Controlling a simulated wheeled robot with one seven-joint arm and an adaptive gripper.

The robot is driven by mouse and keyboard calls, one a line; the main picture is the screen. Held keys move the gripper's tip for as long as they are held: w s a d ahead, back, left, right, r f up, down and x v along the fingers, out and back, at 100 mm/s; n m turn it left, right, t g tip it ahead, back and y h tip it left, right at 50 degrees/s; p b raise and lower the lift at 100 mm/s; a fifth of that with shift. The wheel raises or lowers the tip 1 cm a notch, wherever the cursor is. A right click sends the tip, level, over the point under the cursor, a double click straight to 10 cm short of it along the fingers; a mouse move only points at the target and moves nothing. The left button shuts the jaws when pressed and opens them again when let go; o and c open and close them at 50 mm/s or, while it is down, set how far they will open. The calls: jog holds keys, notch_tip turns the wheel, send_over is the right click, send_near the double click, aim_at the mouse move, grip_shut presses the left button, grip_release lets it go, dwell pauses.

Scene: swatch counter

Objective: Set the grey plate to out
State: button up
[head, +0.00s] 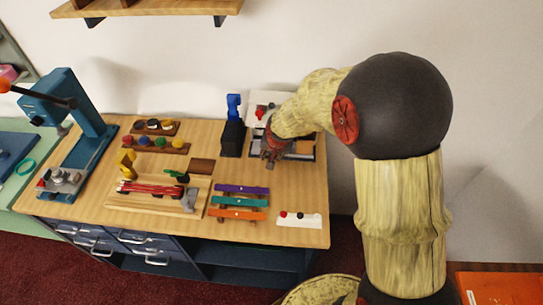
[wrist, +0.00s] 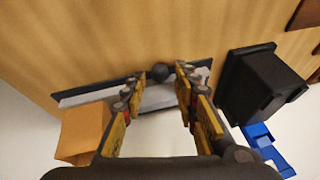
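The grey plate (wrist: 155,97) shows in the wrist view as a pale strip in a dark frame, with a dark round knob (wrist: 160,72) at its edge nearer the bare wood. My gripper (wrist: 161,75) is open, with one finger on each side of the knob; I cannot tell whether either touches it. In the head view my gripper (head: 270,152) is low over the back right of the counter, at the left end of the dark-framed unit with the grey plate (head: 302,148). My arm and gripper hide part of that unit.
A black block with a blue top (head: 233,132) stands just left of my gripper; its black body also shows in the wrist view (wrist: 262,85). A tan block (wrist: 82,134) is beside the plate. Coloured bars (head: 240,202) and a white switch panel (head: 299,220) lie nearer the front.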

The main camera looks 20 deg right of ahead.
jog(key=shift+c, duration=1.1)
grip_shut()
jog(key=shift+f, duration=0.1)
